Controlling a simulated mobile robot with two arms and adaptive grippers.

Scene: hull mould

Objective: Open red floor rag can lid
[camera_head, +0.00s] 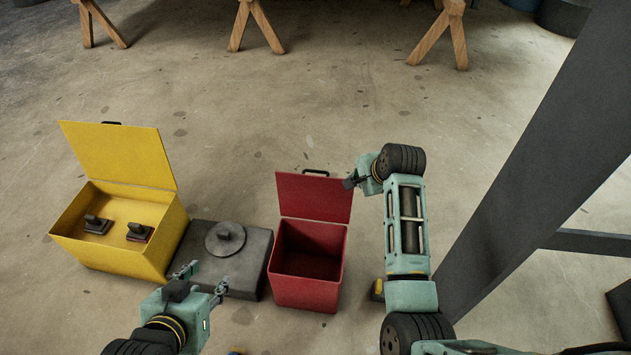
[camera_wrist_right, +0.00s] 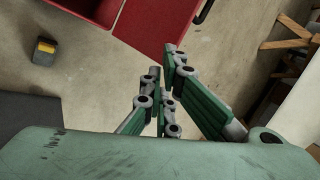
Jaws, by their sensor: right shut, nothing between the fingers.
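The red floor rag can (camera_head: 306,290) stands on the floor at the middle of the head view. Its red lid (camera_head: 314,196) is swung up and tilted back at the far edge, with a dark handle (camera_head: 316,172) on top. The can's inside is dark and looks empty. My right gripper (camera_head: 350,182) is shut and empty beside the lid's upper right edge; touching or apart I cannot tell. The right wrist view shows its fingers (camera_wrist_right: 161,64) below the red lid (camera_wrist_right: 160,20). My left gripper (camera_head: 204,279) is open and empty, low over the dark slab's front edge.
A yellow box (camera_head: 150,262) with raised lid holds two dark-handled tools. A dark slab (camera_head: 254,277) with a round knobbed disc (camera_head: 225,239) lies between box and can. A dark grey beam (camera_head: 540,150) slants at right. Wooden trestles (camera_head: 255,25) stand behind open floor.

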